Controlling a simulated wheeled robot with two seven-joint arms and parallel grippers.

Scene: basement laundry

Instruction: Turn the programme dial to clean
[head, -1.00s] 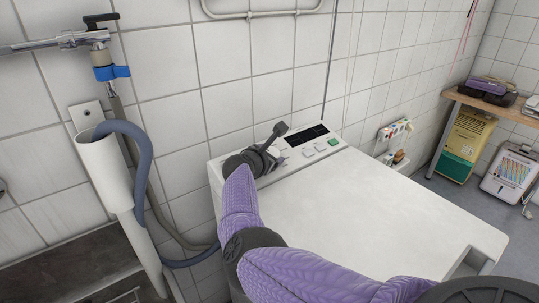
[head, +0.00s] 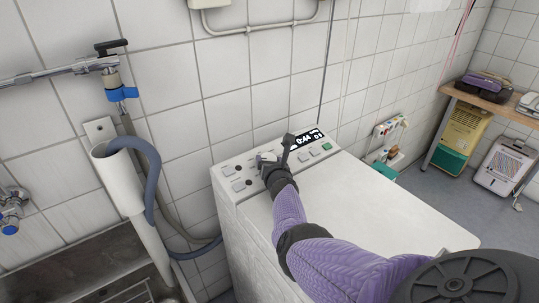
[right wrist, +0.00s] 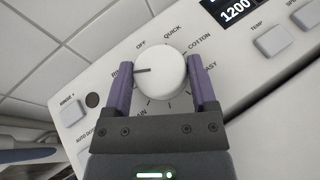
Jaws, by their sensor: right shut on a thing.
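The programme dial (right wrist: 162,72) is a round white knob with a dark pointer line. In the right wrist view the line points left, towards a label starting "RIN", partly covered by a finger. Labels OFF, QUICK, COTTON and a partly covered "ASY" run clockwise; "AIN" shows below. No "clean" label is readable. My right gripper (right wrist: 161,65) is shut on the dial, one purple finger on each side. In the head view my right gripper (head: 268,165) is at the control panel of the white washing machine (head: 350,215), largely hiding the dial. My left gripper is out of view.
A lit display (head: 308,140) and buttons (head: 314,153) sit right of the dial. A "RINSE +" button (right wrist: 70,111) is to its left. A tiled wall stands behind. A drain pipe (head: 118,178) with a grey hose and a sink (head: 75,270) are at left.

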